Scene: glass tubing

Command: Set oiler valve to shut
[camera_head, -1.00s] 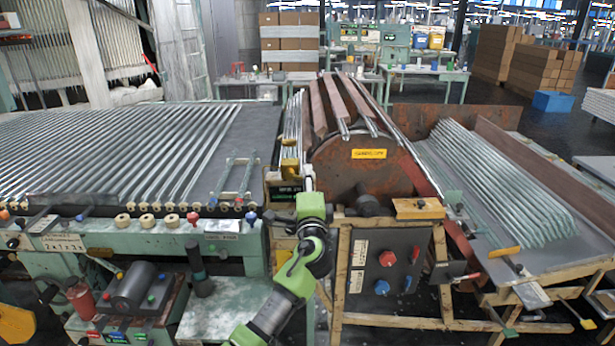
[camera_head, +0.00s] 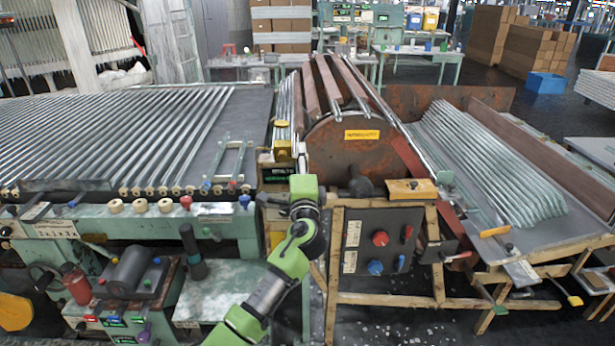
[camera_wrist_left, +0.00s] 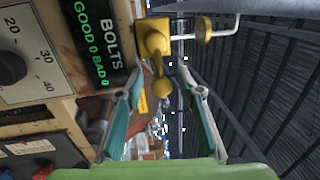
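A yellow fitting that looks like the oiler valve (camera_wrist_left: 154,38) sits on the machine's edge beside the counter display in the left wrist view. A yellow lever (camera_wrist_left: 160,82) hangs below it, and a metal rod with a yellow cap extends to its right. In the head view the yellow fitting (camera_head: 283,150) is at the near left of the rusty drum. My left gripper (camera_wrist_left: 162,72) is open, with its teal fingers on either side of the lever; I cannot tell whether they touch it. It shows small in the head view (camera_head: 302,155). My right gripper is not in view.
The counter panel (camera_wrist_left: 98,40) and dial box (camera_wrist_left: 30,60) stand close left of the left gripper. The rusty drum (camera_head: 340,155) and wooden-framed control box (camera_head: 375,245) are to the right of my arm. Glass tubes (camera_head: 150,125) cover the bench at left.

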